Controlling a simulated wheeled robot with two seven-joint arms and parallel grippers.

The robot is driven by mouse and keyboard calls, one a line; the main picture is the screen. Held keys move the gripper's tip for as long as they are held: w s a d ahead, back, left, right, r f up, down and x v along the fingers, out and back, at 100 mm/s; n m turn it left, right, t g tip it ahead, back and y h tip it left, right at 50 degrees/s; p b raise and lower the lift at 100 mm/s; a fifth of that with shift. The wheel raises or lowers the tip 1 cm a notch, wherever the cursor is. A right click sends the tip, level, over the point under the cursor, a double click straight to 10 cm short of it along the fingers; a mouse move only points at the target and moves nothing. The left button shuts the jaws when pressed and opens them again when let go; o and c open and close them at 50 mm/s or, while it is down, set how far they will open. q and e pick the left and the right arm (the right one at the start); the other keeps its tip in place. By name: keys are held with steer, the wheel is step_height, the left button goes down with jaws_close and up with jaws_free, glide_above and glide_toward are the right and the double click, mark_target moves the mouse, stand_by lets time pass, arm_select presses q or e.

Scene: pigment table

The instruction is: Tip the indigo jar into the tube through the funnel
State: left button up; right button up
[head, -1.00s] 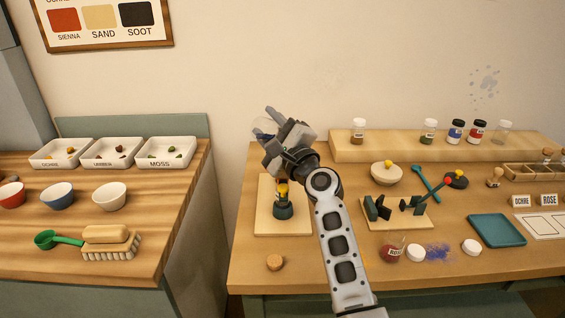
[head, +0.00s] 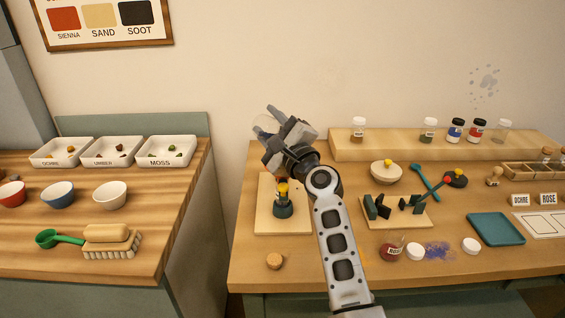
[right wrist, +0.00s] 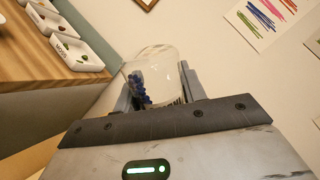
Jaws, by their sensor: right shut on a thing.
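My right gripper (head: 272,138) is shut on a clear glass jar (head: 262,131), raised over the table's left end. In the right wrist view the tilted jar (right wrist: 160,68) sits between the fingers, with dark blue lumps (right wrist: 138,86) inside along one wall. Its label is mostly hidden. Below the gripper, a small upright tube with yellow in it (head: 283,188) stands in a dark green holder (head: 283,211) on a pale board (head: 264,222). The gripper partly covers the space above it, and I cannot make out the funnel clearly. My left gripper is not in view.
A cork (head: 275,261) lies in front of the board. Several jars stand on the back shelf (head: 390,147).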

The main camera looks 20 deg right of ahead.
steer(key=shift+w+d+r+m+h, duration=0.1)
steer(key=shift+d+m+h, duration=0.15)
steer(key=shift+m, duration=0.4)
steer(key=shift+w+d+r+m+h, duration=0.1)
steer(key=shift+m+h, duration=0.15)
steer(key=shift+m, duration=0.4)
stand_by(1.8)
